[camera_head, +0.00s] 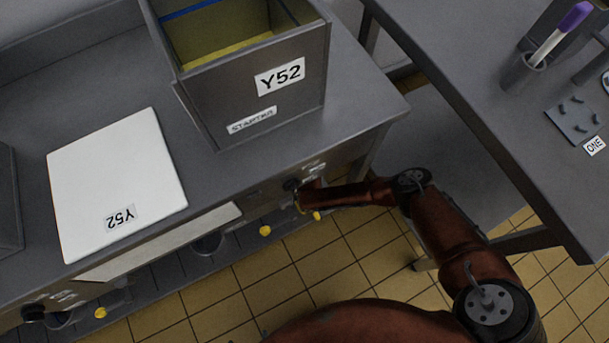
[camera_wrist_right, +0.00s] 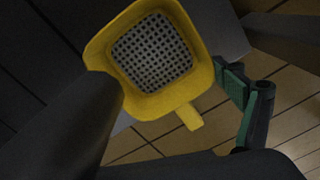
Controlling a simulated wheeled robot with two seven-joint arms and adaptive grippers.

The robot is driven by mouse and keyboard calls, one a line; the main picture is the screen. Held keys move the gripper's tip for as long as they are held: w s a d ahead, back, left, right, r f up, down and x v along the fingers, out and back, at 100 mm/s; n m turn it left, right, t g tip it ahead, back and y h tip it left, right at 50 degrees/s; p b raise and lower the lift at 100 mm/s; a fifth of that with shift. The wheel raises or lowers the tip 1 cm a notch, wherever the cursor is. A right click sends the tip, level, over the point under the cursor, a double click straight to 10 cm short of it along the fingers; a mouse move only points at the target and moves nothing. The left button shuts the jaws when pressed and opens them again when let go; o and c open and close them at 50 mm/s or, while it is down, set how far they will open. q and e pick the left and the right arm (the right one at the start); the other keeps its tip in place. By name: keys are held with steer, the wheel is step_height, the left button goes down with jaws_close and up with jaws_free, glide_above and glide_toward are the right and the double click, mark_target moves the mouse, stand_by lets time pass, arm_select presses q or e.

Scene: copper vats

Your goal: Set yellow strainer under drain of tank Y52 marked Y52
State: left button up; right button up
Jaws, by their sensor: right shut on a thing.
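The grey tank Y52 (camera_head: 262,95) stands on the bench with a Y52 label on its front and a yellow-and-blue band inside. My right gripper (camera_head: 297,194) is at the bench's front edge, below and right of the tank. In the right wrist view the yellow strainer (camera_wrist_right: 188,92) has a perforated grey bottom and a short yellow tab. A green-padded finger of my right gripper (camera_wrist_right: 232,82) is against its right side; my right gripper is shut on it. In the head view only a thin yellow edge shows at the gripper. The drain outlet is not clearly visible. My left gripper is not in view.
A white board (camera_head: 115,180) marked Y52 lies on the bench, left of the tank. Yellow tabs (camera_head: 265,230) show low along the bench front. A side table (camera_head: 480,75) at right holds a purple-capped pen in a holder (camera_head: 523,74) and a plate labelled ONE (camera_head: 575,118).

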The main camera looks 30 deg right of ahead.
steer(key=w, duration=0.1)
steer(key=w+b, duration=0.1)
steer(key=shift+w+f, duration=0.35)
steer(key=shift+f, duration=0.05)
steer(key=shift+s+f+b, duration=0.1)
steer(key=shift+f+b, duration=0.45)
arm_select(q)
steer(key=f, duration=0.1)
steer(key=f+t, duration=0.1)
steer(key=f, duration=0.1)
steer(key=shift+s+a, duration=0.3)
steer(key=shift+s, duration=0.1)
arm_select(e)
steer(key=shift+r, duration=0.1)
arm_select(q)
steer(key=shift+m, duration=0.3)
arm_select(e)
steer(key=shift+f, duration=0.25)
steer(key=o, duration=1.1)
steer(key=shift+r, duration=0.1)
